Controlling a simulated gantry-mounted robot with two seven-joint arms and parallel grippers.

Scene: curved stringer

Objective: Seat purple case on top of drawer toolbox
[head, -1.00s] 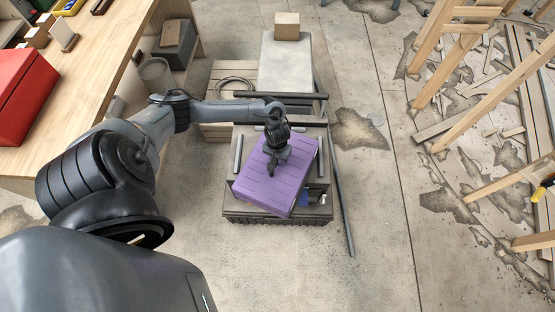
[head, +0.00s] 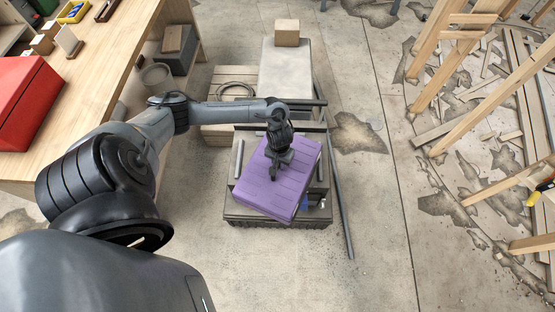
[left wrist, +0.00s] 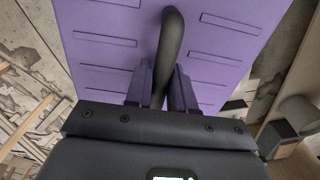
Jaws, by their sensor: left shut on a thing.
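The purple case (head: 266,189) is over the grey drawer toolbox (head: 238,210) in the head view, turned askew to its edges. I cannot tell whether the case touches the toolbox top or hangs just above it. My left gripper (head: 274,172) is above the case, shut on its dark handle. In the left wrist view the gripper's fingers (left wrist: 162,88) close around the handle (left wrist: 173,45), with the purple lid (left wrist: 105,40) behind. The case hides much of the toolbox top. My right gripper is not in view.
Dark bars (head: 302,127) lie just behind the toolbox, and a long rod (head: 343,215) lies along its right side. A workbench (head: 100,80) with a red box (head: 25,98) stands at left. Wooden framing (head: 485,80) is at right. Floor in front is clear.

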